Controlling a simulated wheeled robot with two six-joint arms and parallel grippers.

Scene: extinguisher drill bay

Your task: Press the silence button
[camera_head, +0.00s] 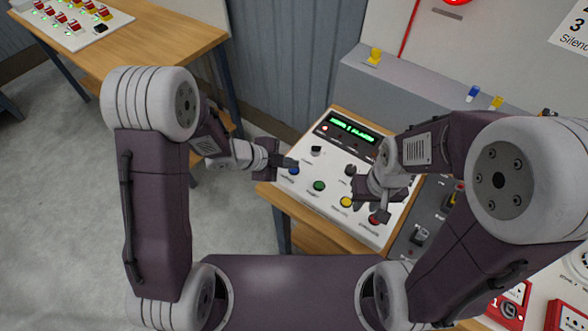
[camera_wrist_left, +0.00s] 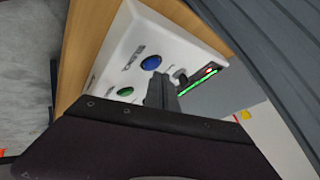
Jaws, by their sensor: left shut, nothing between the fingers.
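A white control panel (camera_head: 330,190) with a green lit display (camera_head: 352,128) lies on a wooden table. It carries a blue button (camera_head: 294,171), a green button (camera_head: 319,186), a yellow button (camera_head: 346,202) and a red button (camera_head: 375,219). The labels are too small to read, so I cannot tell which is the silence button. My left gripper (camera_head: 290,162) is shut and empty, close by the blue button. In the left wrist view its fingers (camera_wrist_left: 162,92) are beside the blue button (camera_wrist_left: 151,62) and the green button (camera_wrist_left: 126,91). My right gripper (camera_head: 368,204) looks open, over the yellow and red buttons.
Black knobs (camera_head: 316,151) stand on the panel behind the buttons. A grey ledge (camera_head: 420,100) is behind the panel. Another wooden table (camera_head: 150,45) with a white board of red switches (camera_head: 72,22) is at the upper left. A grey unit (camera_head: 428,215) adjoins the panel's right side.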

